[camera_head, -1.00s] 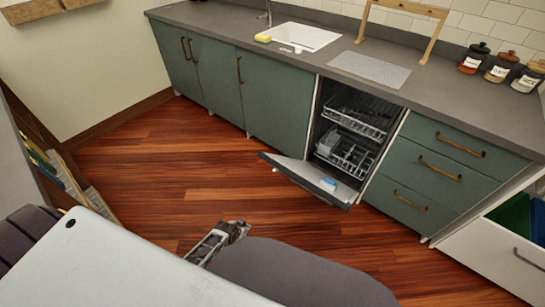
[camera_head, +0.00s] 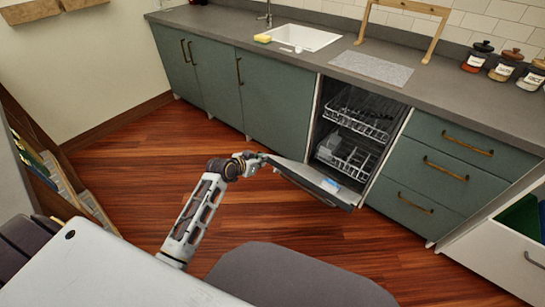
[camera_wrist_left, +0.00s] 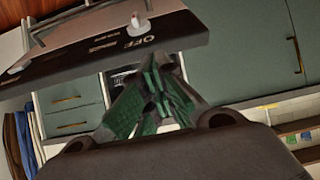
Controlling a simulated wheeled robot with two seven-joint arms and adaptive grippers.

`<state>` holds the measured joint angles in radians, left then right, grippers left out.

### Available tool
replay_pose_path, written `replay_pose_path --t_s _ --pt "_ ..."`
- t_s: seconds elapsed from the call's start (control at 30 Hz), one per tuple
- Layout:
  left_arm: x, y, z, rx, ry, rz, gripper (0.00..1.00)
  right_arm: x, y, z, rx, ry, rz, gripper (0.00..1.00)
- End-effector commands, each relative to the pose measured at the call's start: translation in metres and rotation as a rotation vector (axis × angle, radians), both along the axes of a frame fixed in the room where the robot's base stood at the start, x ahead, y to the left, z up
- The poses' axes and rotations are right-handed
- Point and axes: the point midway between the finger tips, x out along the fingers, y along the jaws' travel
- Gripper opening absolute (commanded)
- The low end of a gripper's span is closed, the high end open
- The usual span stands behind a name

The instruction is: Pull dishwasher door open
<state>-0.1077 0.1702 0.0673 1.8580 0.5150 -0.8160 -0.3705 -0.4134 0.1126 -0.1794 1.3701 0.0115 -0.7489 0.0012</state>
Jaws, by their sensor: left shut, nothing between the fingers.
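The dishwasher door (camera_head: 312,180) is tipped down and open, sticking out into the room below the counter. Behind it the dishwasher (camera_head: 352,128) shows its dark inside and wire racks. My left gripper (camera_head: 261,158) is beside the door's left outer corner. It is shut and empty; whether it touches the door cannot be told. In the left wrist view the shut fingers (camera_wrist_left: 160,92) with green pads point toward the door panel (camera_wrist_left: 110,45), which carries "OFF" lettering. My right gripper is not in view.
A green cabinet (camera_head: 278,98) stands left of the dishwasher and green drawers (camera_head: 430,172) stand right of it. A white drawer (camera_head: 500,258) is pulled out at the lower right. A dark grey rounded shape (camera_head: 300,278) fills the bottom middle. The wooden floor (camera_head: 130,170) is clear at the left.

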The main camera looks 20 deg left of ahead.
Motion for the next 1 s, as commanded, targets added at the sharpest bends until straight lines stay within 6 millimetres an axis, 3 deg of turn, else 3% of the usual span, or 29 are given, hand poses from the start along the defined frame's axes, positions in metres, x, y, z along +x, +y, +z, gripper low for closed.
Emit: replay_pose_path --t_s 0.1,0.3,0.73,1.0 --pt "0.005 -0.003 0.033 -0.002 -0.055 -0.025 0.00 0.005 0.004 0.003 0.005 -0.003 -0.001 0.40" --pt "0.006 -0.006 0.060 -0.003 -0.094 -0.044 0.00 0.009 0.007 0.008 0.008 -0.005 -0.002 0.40" --pt "0.007 -0.006 0.061 -0.005 -0.095 -0.046 0.00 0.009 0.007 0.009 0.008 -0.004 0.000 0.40" --pt "0.017 -0.010 0.055 -0.006 -0.096 -0.045 0.00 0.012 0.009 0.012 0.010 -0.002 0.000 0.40"
